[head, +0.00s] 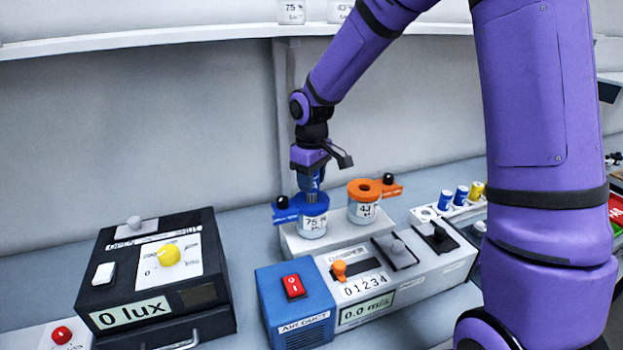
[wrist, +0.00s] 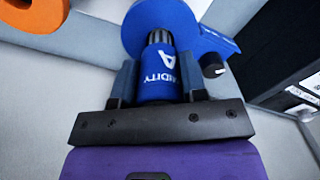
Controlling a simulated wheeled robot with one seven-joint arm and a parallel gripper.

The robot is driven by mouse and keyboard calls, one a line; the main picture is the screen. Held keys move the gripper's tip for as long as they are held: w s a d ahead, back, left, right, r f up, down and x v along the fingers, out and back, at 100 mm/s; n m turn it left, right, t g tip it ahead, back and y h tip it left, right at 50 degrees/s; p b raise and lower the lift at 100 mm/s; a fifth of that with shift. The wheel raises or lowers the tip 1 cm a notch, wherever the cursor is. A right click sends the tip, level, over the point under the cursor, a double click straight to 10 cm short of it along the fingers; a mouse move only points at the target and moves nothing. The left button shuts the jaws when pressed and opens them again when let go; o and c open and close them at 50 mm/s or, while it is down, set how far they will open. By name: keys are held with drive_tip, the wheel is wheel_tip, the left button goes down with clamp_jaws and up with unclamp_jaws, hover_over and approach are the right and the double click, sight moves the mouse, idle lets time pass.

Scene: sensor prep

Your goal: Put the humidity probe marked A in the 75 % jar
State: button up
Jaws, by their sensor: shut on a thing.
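My gripper (head: 310,178) is shut on the blue humidity probe (head: 316,184), directly above the 75 % jar (head: 314,226). In the wrist view my gripper (wrist: 157,80) has one finger on each side of the probe (wrist: 158,88). Its white lettering reads "IDITY" and a large "A". The probe's dark ribbed tip (wrist: 159,37) points at the jar's blue lid (wrist: 172,18). The tip overlaps the lid in both views. I cannot tell whether it is just above the opening or slightly in it. The probe hides the lid's opening.
An orange-lidded jar (head: 364,207) stands right of the blue one on the same pale block (head: 290,240). A blue-and-white air duct unit (head: 380,285) is in front. A black lux box (head: 150,285) is left. Blue and yellow cylinders (head: 461,196) stand in a rack at right.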

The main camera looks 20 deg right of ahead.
drive_tip(key=shift+f, duration=1.4)
idle(2.2)
drive_tip(key=o, duration=1.3)
drive_tip(key=shift+r, duration=3.95)
drive_tip(key=shift+r, duration=0.1)
